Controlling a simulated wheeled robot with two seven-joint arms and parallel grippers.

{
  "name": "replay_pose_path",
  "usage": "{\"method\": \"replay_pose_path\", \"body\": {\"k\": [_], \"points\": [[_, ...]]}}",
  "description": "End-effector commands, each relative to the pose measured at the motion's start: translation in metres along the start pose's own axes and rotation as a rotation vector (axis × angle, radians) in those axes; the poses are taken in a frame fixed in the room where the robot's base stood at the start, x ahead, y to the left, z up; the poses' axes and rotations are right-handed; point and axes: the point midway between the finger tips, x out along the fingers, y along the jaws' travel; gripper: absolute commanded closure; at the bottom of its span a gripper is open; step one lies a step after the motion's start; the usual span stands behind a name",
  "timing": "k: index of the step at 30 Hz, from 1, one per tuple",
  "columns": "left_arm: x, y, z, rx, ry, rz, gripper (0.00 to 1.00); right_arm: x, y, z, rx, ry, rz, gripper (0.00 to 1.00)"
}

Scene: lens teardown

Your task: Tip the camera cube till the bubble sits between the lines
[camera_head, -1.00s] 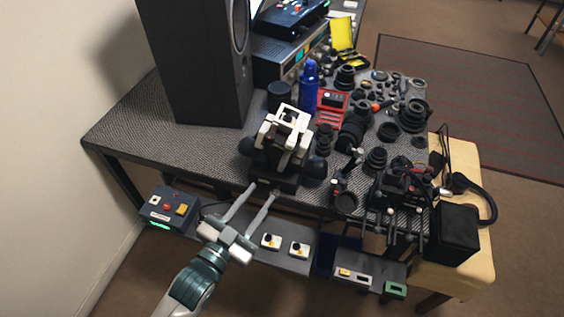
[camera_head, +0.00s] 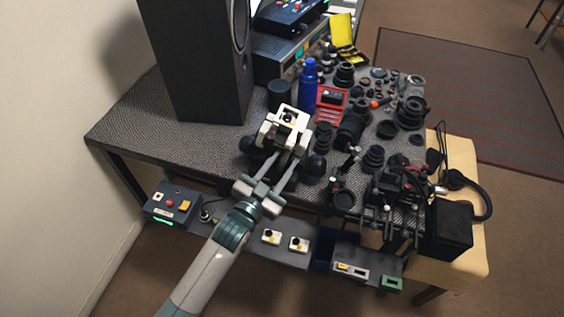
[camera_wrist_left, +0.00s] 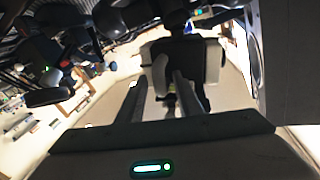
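The camera cube (camera_head: 285,126) is a white block-shaped frame with dark parts, on a black mount (camera_head: 256,150) near the table's front edge. A bubble and its lines are too small to make out. My left gripper (camera_head: 284,157) is just in front of and below the cube, its two long fingers spread apart and pointing at it. The left wrist view shows the fingers (camera_wrist_left: 160,90) apart, with a pale block with a dark middle (camera_wrist_left: 205,62), likely the cube, beyond them. Whether a finger touches it I cannot tell. My right gripper is not in view.
A tall black speaker (camera_head: 195,60) stands behind left. A blue bottle (camera_head: 308,85), a red box (camera_head: 330,100) and several dark lenses (camera_head: 352,125) crowd the right. Below the front edge are a button box (camera_head: 172,204) and a shelf with two white switches (camera_head: 285,240).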

Motion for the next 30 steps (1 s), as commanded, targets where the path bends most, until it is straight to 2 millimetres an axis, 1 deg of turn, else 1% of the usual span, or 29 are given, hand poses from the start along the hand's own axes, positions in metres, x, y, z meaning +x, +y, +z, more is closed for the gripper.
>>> {"method": "replay_pose_path", "body": {"k": [5, 6, 9, 15, 24, 30], "points": [[0.000, 0.000, 0.000, 0.000, 0.000, 0.000, 0.68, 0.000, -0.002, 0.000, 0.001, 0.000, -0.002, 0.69], [0.000, 0.000, 0.000, 0.000, 0.000, 0.000, 0.77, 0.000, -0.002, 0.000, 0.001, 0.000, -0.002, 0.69], [0.000, 0.000, 0.000, 0.000, 0.000, 0.000, 1.00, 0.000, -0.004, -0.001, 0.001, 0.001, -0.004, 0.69], [-0.001, -0.001, 0.000, -0.015, 0.003, -0.001, 1.00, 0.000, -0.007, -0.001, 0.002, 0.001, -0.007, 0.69], [-0.004, -0.021, -0.003, -0.249, 0.050, -0.014, 1.00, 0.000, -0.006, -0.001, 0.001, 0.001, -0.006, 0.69], [-0.004, -0.023, -0.004, -0.269, 0.055, -0.016, 1.00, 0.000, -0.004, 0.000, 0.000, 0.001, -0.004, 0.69]]}}
